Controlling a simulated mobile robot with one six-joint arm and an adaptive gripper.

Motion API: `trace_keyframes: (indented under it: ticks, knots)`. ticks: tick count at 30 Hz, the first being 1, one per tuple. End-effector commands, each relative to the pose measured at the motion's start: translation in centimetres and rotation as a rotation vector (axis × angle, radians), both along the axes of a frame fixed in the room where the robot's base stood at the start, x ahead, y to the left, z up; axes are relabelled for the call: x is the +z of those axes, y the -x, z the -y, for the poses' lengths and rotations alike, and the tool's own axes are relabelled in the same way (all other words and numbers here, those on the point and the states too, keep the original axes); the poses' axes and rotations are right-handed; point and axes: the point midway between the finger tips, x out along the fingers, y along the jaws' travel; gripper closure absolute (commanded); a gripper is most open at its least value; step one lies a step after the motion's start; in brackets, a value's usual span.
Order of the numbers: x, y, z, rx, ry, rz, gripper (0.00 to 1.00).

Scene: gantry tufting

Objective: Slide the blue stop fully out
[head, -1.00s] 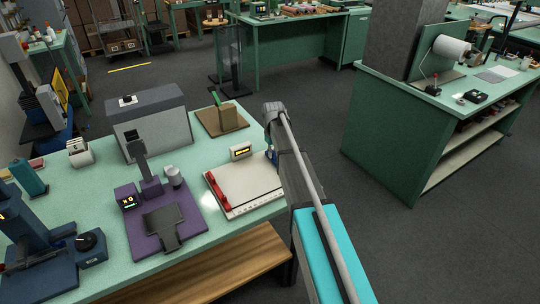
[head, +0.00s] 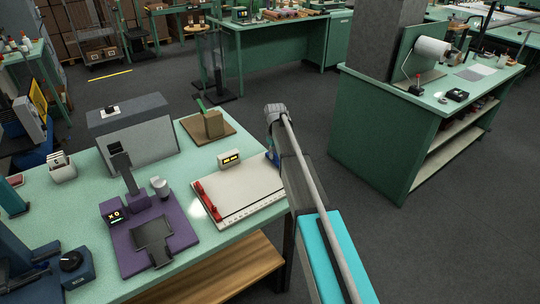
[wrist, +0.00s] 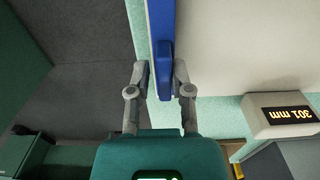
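The blue stop (wrist: 165,75) runs along the edge of a pale board (wrist: 240,50) in the wrist view, with a raised blue grip on it. My gripper (wrist: 160,72) is open, with one grey finger on each side of this grip. A gap shows at the left finger; the right finger is very close to the blue, and I cannot tell if it touches. In the head view the board (head: 238,188) lies at the bench's right end with a red bar on its left side. Only a sliver of blue shows beside my arm there, and my fingertips are hidden.
Open floor (head: 370,235) lies to the right, before another green bench (head: 385,130).

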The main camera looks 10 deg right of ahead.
Motion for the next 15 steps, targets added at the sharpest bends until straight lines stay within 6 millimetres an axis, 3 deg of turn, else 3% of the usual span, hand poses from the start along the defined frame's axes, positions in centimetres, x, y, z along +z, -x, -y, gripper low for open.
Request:
trace_keyframes:
  ticks: [1, 4, 15]
  knots:
    - [0.0, -0.04, 0.25, -0.002, 0.005, 0.0, 0.65]
    - [-0.01, 0.02, 0.02, 0.001, 0.004, -0.001, 0.49]
    - [-0.01, 0.15, -0.47, 0.006, 0.001, -0.004, 0.49]
